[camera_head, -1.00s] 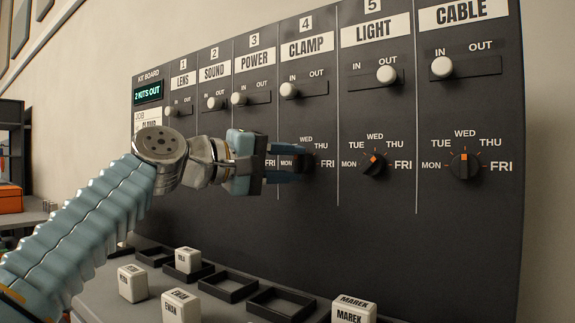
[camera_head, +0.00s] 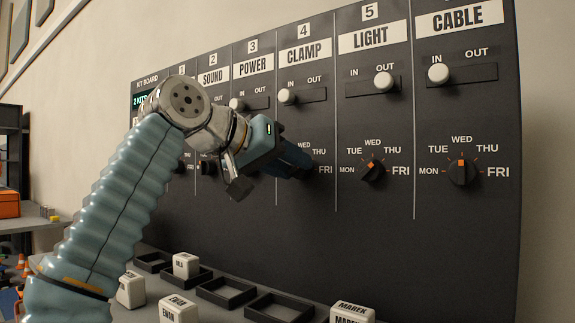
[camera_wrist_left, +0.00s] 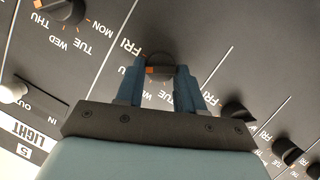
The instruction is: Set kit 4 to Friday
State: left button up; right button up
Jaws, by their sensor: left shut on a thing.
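The kit 4 column, headed CLAMP (camera_head: 304,50), is on the dark panel in the head view. Its slider knob (camera_head: 287,96) sits at the IN end. My left gripper (camera_head: 303,168), tilted downward to the right, is shut on the kit 4 dial, which it mostly hides there. In the left wrist view the dial (camera_wrist_left: 164,73) is between the two blue fingers. Its orange mark shows on the left side, near the FRI label (camera_wrist_left: 130,48); whether it points exactly there I cannot tell. In the head view FRI is visible just right of the fingertips. My right gripper is not in view.
The kit 5 dial (camera_head: 372,171) and the CABLE dial (camera_head: 462,172) are to the right. Dials of lower kits are partly behind my arm. White name blocks (camera_head: 186,265) and dark square frames (camera_head: 226,292) lie on the ledge below. The panel's lower face is clear.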

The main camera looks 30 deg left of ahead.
pick_arm(q)
jog(key=m+y, duration=0.1)
jog(key=m, duration=0.1)
jog(key=m+y, duration=0.2)
jog(key=shift+d+m, duration=0.3)
jog(key=shift+d, duration=0.05)
dwell(0.5)
jog(key=o, duration=1)
